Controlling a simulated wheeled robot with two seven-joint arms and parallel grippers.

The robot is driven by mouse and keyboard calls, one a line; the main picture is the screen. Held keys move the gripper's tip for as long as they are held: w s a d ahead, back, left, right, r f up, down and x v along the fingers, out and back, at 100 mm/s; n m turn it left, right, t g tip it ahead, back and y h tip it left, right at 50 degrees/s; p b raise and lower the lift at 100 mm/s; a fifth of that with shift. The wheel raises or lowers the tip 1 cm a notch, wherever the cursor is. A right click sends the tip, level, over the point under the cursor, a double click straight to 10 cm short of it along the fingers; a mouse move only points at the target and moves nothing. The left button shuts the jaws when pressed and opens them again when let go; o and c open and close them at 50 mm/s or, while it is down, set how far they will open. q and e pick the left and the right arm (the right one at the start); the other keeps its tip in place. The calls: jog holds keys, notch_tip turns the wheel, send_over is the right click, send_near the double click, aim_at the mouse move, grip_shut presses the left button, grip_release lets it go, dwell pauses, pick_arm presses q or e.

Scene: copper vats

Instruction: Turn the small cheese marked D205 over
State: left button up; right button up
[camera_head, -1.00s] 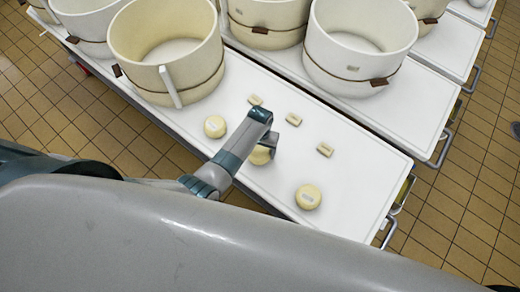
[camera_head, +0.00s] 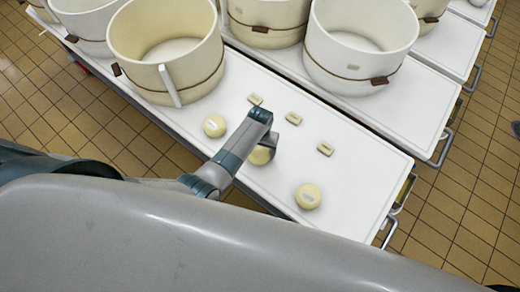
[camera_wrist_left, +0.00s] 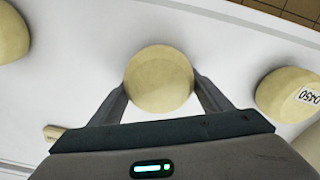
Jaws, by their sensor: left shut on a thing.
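My left gripper (camera_wrist_left: 160,88) is shut on a small round pale-yellow cheese (camera_wrist_left: 158,70), with one finger on each side of it. The face towards the wrist camera is plain, and no label shows on it. In the head view this cheese (camera_head: 261,156) is partly hidden beneath my left gripper (camera_head: 265,147), at the white table. I cannot tell whether it is raised off the table. No D205 mark is readable in any view. My right gripper is not in view.
Two other cheeses with white labels, one to the left (camera_head: 215,126) and one to the right (camera_head: 308,196), lie on the white table (camera_head: 350,180). Several small pale blocks (camera_head: 294,118) lie behind. Large cream vats (camera_head: 165,50) stand at the back.

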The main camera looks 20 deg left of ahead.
pick_arm(q)
jog(key=shift+f, duration=0.15)
jog(key=o, duration=1.6)
jog(key=shift+r, duration=0.8)
notch_tip(320, 180, up, 16)
jog(key=shift+f, duration=0.1)
jog(key=shift+s, duration=0.1)
